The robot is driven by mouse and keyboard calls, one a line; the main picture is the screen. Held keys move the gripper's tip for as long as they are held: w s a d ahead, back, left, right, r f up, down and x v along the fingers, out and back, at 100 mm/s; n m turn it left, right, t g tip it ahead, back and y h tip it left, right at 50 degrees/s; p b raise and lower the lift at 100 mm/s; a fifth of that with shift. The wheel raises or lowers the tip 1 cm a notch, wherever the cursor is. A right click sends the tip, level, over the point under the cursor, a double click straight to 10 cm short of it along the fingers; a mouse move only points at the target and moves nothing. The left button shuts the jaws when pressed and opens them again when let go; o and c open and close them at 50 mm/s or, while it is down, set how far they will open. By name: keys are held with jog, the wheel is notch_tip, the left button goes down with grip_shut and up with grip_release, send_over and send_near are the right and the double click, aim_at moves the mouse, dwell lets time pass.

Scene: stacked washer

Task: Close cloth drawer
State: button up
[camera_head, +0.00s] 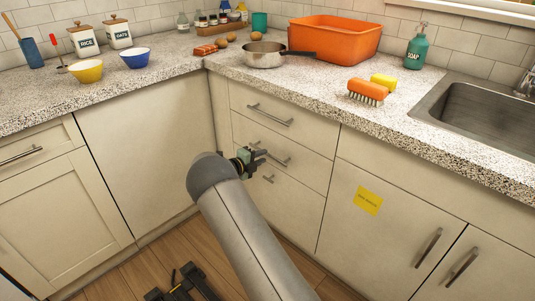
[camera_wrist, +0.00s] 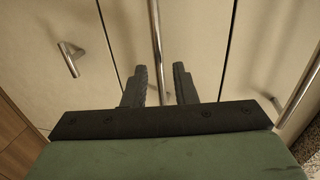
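A stack of three cream drawers stands right of the cabinet corner: top (camera_head: 300,128), middle (camera_head: 302,163) and bottom (camera_head: 296,208), each with a metal bar handle. Their fronts look about flush; I cannot tell if one is slightly out. No cloth is visible, and no label marks the cloth drawer. My gripper (camera_head: 260,158) is in front of the middle drawer, hiding part of its handle (camera_head: 283,161). In the wrist view, my gripper (camera_wrist: 161,70) is open, its two dark fingers apart, with a bar handle (camera_wrist: 156,35) running between them in the picture. Contact cannot be judged.
The speckled counter (camera_head: 225,85) overhangs the drawers. An orange tub (camera_head: 335,40), a pan (camera_head: 263,55), a brush (camera_head: 367,91) and a sink (camera_head: 480,110) are on or in it. Cabinet doors with handles (camera_head: 428,248) stand to the right. Wooden floor (camera_head: 185,245) shows below.

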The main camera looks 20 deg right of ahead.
jog(key=p+v, duration=0.2)
jog(key=v, duration=1)
jog(key=shift+a, duration=0.35)
jog(key=shift+s+r, duration=0.1)
jog(key=shift+r, duration=0.1)
jog(key=s+d+r+m+g+y+p, duration=0.3)
jog(key=s+r+m+p, duration=0.2)
jog(key=s+r+m, duration=0.4)
jog(key=s+d+r+m+g+y+p, duration=0.25)
jog(key=s+r+m+g+p, duration=0.2)
jog(key=s+r+m, duration=0.5)
jog(key=s+a+r+m+y+p, duration=0.2)
jog(key=s+r+m+y+p, duration=0.1)
jog(key=s+m, duration=0.4)
jog(key=s+a+r+m+y+p, duration=0.2)
jog(key=s+r+m+p, duration=0.2)
jog(key=s+m, duration=0.4)
jog(key=s+a+r+m+y+p, duration=0.2)
jog(key=s+r+m, duration=0.4)
jog(key=s, duration=0.4)
jog(key=shift+a+m+t+y+p, duration=0.35)
jog(key=shift+a+m+y+p, duration=0.05)
jog(key=shift+m+y+p, duration=0.4)
jog(key=shift+s+r, duration=0.1)
